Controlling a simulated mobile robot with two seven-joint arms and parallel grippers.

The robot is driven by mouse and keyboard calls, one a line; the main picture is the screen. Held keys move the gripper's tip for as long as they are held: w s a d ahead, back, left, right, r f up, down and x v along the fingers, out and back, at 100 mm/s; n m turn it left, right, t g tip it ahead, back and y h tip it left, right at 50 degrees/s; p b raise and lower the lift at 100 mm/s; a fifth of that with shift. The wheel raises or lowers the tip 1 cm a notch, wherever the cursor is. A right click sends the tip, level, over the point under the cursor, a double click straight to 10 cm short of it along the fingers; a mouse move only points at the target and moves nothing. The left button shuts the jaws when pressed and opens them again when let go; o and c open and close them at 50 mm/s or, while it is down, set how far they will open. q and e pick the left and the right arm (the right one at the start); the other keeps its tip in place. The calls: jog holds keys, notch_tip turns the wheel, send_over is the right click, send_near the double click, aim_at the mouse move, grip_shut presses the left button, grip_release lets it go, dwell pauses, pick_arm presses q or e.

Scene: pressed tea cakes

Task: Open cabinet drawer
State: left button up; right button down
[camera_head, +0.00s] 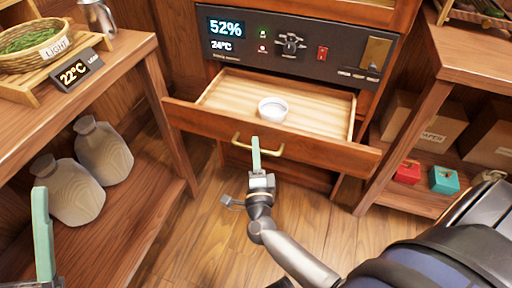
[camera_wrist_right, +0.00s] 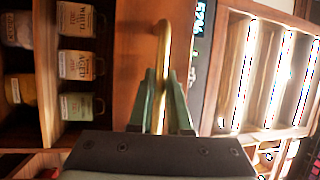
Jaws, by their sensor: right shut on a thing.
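The wooden cabinet drawer (camera_head: 205,125) is pulled out in the head view, below a dark control panel. A small white round dish (camera_head: 272,108) sits inside it. The drawer's brass handle (camera_head: 278,152) is on its front, and it also shows in the right wrist view (camera_wrist_right: 164,40). My right gripper (camera_head: 256,155) is at the middle of the handle. In the right wrist view its green fingers (camera_wrist_right: 163,108) are closed around the bar. My left gripper (camera_head: 43,235) shows only as a green finger at the lower left, away from the drawer; its opening cannot be told.
The control panel (camera_head: 290,45) has displays, a knob and a red switch. A left shelf (camera_head: 120,70) holds a basket, a sign and two sacks (camera_head: 103,152). A right shelf (camera_head: 410,120) holds cartons and red and teal boxes (camera_head: 443,180). Wooden floor (camera_head: 210,235) is clear in front.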

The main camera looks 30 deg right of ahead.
pick_arm(q)
jog(key=shift+w, duration=0.1)
pick_arm(e)
jog(key=shift+a, duration=0.1)
jog(key=c, duration=0.9)
grip_release()
jog(key=shift+o, duration=0.2)
pick_arm(q)
jog(key=shift+f, duration=0.1)
